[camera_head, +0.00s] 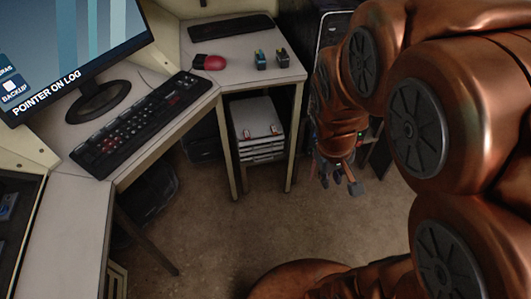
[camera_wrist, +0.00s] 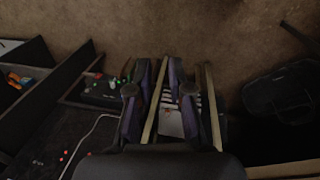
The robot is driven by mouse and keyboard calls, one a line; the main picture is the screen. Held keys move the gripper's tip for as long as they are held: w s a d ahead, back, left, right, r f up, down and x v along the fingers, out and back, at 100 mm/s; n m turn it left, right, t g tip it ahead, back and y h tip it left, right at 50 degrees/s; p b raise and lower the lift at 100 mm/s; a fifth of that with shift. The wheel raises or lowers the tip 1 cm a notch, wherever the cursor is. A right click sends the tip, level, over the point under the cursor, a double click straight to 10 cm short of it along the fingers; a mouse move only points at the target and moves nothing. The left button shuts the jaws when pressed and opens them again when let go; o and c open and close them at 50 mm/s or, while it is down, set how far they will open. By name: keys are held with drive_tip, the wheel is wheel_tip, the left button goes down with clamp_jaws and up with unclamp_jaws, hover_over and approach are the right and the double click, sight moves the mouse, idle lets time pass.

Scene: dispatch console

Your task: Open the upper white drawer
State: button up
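A white drawer unit (camera_head: 256,116) stands on the floor under the right part of the desk, between the desk legs. Its front shows several stacked layers, and two small reddish-orange pieces show near its upper front edge. I cannot make out an open gap at the upper drawer. My gripper (camera_head: 338,178) hangs over the floor to the right of the unit and the desk leg, apart from both. The wrist view shows my gripper (camera_wrist: 160,91) with its two dark fingers spread and nothing held. Part of the white unit (camera_wrist: 171,121) shows between and beyond the fingers, partly hidden.
The corner desk (camera_head: 232,63) bears a keyboard (camera_head: 135,122), a red mouse (camera_head: 210,62) and two small blocks (camera_head: 260,60). A desk leg (camera_head: 298,135) stands between the drawer unit and my gripper. The brown floor (camera_head: 230,235) in front is clear.

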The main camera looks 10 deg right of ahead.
drive_tip(key=w+d+f+n+t+h+b, duration=0.1)
drive_tip(key=w+d+f+n+t+b, duration=0.25)
drive_tip(key=w+f, duration=0.4)
drive_tip(key=w+d+f+n+t+h+b, duration=0.1)
drive_tip(key=w+d+f+n+t+b, duration=0.2)
drive_tip(key=w, duration=0.8)
drive_tip(key=w+d+f+n+t+b, duration=0.25)
drive_tip(key=w+d+f, duration=0.3)
drive_tip(key=w, duration=0.35)
drive_tip(key=w+a+f+n+t+y+b, duration=0.35)
drive_tip(key=a+f+n+y, duration=0.2)
drive_tip(key=a+f, duration=0.3)
drive_tip(key=w+a+f+n+t+y+b, duration=0.25)
drive_tip(key=a+f+n+y+b, duration=0.2)
drive_tip(key=a+f+n, duration=0.35)
drive_tip(key=shift+m+g, duration=0.4)
drive_tip(key=shift+m, duration=0.55)
drive_tip(key=shift+d+f+b+x, duration=0.2)
drive_tip(key=shift+b+x, duration=0.1)
drive_tip(key=shift+x, duration=1)
drive_tip(key=shift+d+f+b+x, duration=0.15)
drive_tip(key=shift+b+x, duration=0.15)
drive_tip(key=shift+x, duration=1.05)
drive_tip(key=shift+d+f+b+x, duration=0.1)
drive_tip(key=shift+f+b+x, duration=0.15)
drive_tip(key=shift+x, duration=1.05)
clamp_jaws()
